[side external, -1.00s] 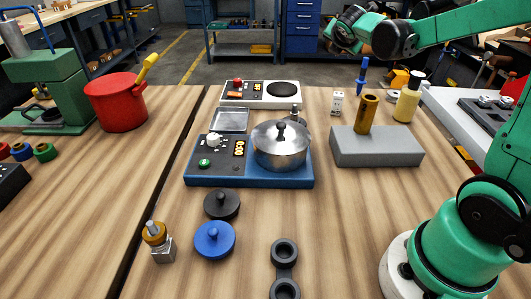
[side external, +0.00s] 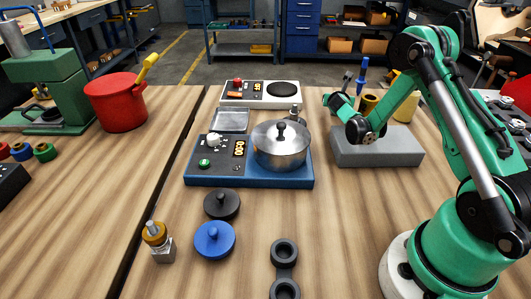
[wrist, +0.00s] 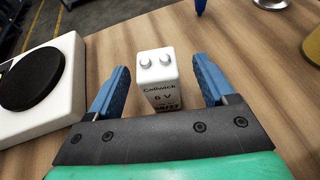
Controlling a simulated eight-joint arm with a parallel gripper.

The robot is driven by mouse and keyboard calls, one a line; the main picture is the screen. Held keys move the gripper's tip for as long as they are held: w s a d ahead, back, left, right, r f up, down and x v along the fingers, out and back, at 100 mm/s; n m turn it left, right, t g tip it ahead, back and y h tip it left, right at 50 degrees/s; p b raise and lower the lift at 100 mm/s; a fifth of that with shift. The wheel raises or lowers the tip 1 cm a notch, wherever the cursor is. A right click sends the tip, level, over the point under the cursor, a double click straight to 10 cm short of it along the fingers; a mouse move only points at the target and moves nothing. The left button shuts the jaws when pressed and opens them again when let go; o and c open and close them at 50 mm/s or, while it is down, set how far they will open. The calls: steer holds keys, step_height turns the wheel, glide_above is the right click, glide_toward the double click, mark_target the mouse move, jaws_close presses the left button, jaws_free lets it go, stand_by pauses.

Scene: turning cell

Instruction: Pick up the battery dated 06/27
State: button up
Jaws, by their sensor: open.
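The battery (wrist: 160,82) is a small white block with two round terminals on top. In the wrist view its face reads "Cellwick", "6 V" and a date line that looks like 06/27, its lower edge partly cut off by my gripper body. My gripper (wrist: 160,66) is open, with one blue finger on each side of the battery and a visible gap on both sides. In the side external view my arm's end covers the spot of the battery, so it is hidden there.
A white hotplate (wrist: 38,85) stands left of the battery. A grey block (side external: 375,148) with a brass cylinder is in front of my gripper in the side external view. A blue-handled tool (side external: 363,70) and a yellow bottle (side external: 404,109) stand behind. A pot (side external: 281,150) sits on the blue cooker.

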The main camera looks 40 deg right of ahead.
steer(key=shift+x, duration=1.35)
steer(key=shift+r, duration=0.1)
jaws_close()
steer(key=shift+r, duration=0.1)
